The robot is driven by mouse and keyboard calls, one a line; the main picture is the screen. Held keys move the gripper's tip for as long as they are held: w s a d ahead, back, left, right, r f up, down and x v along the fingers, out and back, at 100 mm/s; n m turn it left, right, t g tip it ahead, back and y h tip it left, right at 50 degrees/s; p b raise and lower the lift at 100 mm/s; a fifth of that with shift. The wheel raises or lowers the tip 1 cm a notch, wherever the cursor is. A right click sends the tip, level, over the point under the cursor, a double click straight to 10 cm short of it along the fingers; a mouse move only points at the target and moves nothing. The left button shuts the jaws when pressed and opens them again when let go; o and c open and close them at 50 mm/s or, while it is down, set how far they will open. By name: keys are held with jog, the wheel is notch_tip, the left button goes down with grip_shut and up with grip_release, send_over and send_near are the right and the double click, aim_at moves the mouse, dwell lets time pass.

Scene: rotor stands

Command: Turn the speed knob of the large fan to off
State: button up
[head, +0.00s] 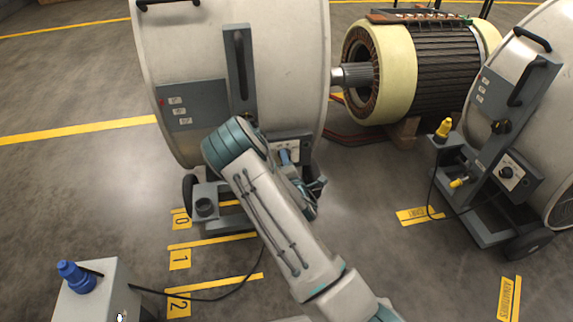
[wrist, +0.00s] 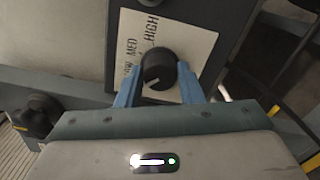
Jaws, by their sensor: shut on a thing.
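The large fan (head: 285,60) is a big pale drum on a wheeled grey frame, left of centre in the head view. Its speed knob (wrist: 158,64) is black and round, on a white plate (wrist: 185,42) reading HIGH, MED and a partly hidden label. The knob's white mark points down and left in the wrist view, away from HIGH and MED. My gripper (wrist: 160,74) has its blue fingers on either side of the knob and is shut on it. In the head view my arm covers part of the panel, and the knob is hidden.
A second fan (head: 540,90) with its own knob stands at right. A rotor (head: 425,70) lies on blocks behind. A grey box with a blue plug (head: 76,277) stands at lower left, its black cable on the floor. Floor markings 0, 1 and 2 (head: 180,259) lie in front.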

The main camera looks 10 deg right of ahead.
jog(key=shift+n+b, duration=0.35)
jog(key=shift+n, duration=1.15)
jog(key=o, duration=1)
jog(key=shift+c, duration=0.2)
jog(key=s+p, duration=0.2)
jog(key=s, duration=1.2)
jog(key=shift+p, duration=0.3)
